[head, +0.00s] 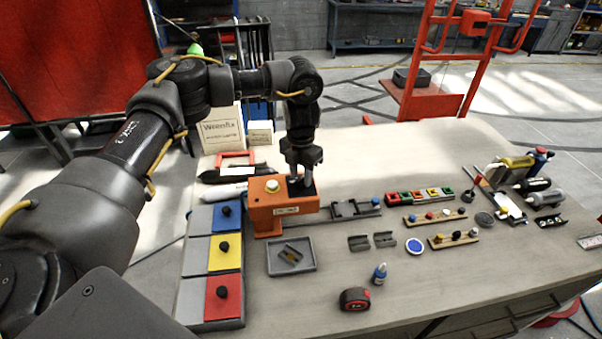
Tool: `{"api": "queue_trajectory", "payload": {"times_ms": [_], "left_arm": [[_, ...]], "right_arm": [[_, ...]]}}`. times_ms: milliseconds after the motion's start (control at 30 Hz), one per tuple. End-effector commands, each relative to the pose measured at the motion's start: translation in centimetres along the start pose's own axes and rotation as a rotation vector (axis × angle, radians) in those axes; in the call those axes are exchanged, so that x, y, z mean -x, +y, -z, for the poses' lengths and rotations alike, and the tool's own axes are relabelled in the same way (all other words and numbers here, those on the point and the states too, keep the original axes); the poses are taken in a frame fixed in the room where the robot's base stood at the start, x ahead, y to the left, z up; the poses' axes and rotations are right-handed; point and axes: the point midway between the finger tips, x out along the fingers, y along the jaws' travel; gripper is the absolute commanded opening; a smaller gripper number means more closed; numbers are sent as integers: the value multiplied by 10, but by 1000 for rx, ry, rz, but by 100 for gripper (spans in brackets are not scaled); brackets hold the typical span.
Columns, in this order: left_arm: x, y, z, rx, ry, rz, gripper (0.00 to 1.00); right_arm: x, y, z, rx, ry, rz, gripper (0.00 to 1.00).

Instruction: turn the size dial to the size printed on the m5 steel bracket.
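An orange box-shaped device (285,209) stands on the workbench, with a pale round knob (272,186) on its top left. My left gripper (302,186) points straight down at the dark area on the top right of this device. Its fingertips merge with the dark part there, so the size dial is mostly hidden and I cannot tell whether the fingers hold it. A small metal part (291,254) lies in a grey tray (273,269) in front of the device. Two grey bracket-like pieces (372,241) lie to its right. No printed size is readable. My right gripper is out of view.
Blue, yellow and red plates with black knobs (223,252) stand left of the tray. A dark fixture (356,209) is close right of the device. A tape measure (354,299), a small bottle (379,273) and wooden strips with pegs (453,238) lie further right.

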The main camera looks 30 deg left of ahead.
Motion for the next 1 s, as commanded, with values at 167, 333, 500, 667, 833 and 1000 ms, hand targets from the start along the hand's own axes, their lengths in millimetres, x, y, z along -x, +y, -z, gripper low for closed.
{"api": "queue_trajectory", "payload": {"times_ms": [167, 333, 500, 667, 833, 1000], "left_arm": [[2, 0, 0, -1, 1, 0, 35], [22, 0, -1, -2, -3, -3, 35], [55, 0, 0, -1, -3, -4, 35], [83, 0, 0, 1, -3, -3, 35], [102, 0, 0, -1, 0, -1, 35], [108, 0, 0, 0, 0, 0, 35]], "right_arm": [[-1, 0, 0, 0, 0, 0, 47], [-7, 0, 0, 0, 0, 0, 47], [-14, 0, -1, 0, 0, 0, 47], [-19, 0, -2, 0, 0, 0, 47], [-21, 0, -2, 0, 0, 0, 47], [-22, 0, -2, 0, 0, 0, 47]]}}
